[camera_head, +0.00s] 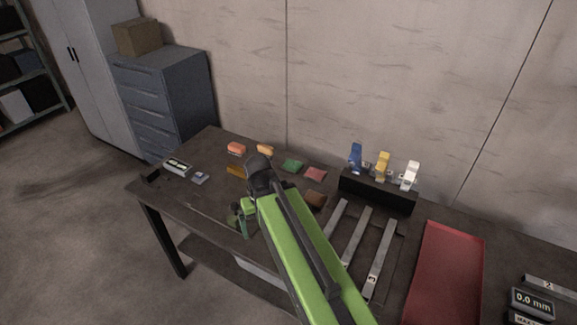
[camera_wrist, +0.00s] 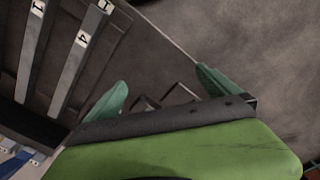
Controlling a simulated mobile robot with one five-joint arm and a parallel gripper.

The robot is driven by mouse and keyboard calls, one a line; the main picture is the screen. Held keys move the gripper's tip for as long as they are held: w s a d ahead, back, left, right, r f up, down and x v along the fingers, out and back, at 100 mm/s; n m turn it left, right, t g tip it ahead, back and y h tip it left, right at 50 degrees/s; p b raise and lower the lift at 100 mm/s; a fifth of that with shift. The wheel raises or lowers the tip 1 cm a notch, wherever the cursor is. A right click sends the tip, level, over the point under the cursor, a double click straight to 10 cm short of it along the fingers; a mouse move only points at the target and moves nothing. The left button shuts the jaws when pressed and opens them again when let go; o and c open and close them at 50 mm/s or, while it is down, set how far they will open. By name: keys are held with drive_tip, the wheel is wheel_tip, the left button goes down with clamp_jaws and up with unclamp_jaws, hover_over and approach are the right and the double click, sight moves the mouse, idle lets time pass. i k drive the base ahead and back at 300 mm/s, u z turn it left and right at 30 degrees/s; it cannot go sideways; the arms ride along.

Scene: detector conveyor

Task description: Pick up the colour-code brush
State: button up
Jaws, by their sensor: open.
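Three brush-like items, blue (camera_head: 356,157), yellow (camera_head: 382,166) and white (camera_head: 410,174), stand upright in a black rack (camera_head: 378,197) at the back of the table in the head view. I cannot tell which one is the colour-code brush. My gripper (camera_head: 243,222) is low over the table's front edge, left of the rack and well apart from it. In the wrist view its two teal fingers (camera_wrist: 160,92) are spread with nothing between them. A blue piece (camera_wrist: 14,166) shows at that view's lower left corner. The brushes' lower ends are hidden in the rack.
Grey numbered bars (camera_head: 379,260) lie in front of the rack. A red tray (camera_head: 446,275) is to their right. Small coloured pads, including green (camera_head: 292,166) and pink (camera_head: 315,174), lie left of the rack. My arm hides part of the table. Open floor lies in front.

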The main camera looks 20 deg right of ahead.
sight(262, 149)
drive_tip(key=k, duration=0.6)
drive_tip(key=u, duration=0.7)
drive_tip(key=i, duration=0.8)
drive_tip(key=u, duration=0.5)
drive_tip(key=i, duration=1.25)
drive_tip(key=z, duration=0.5)
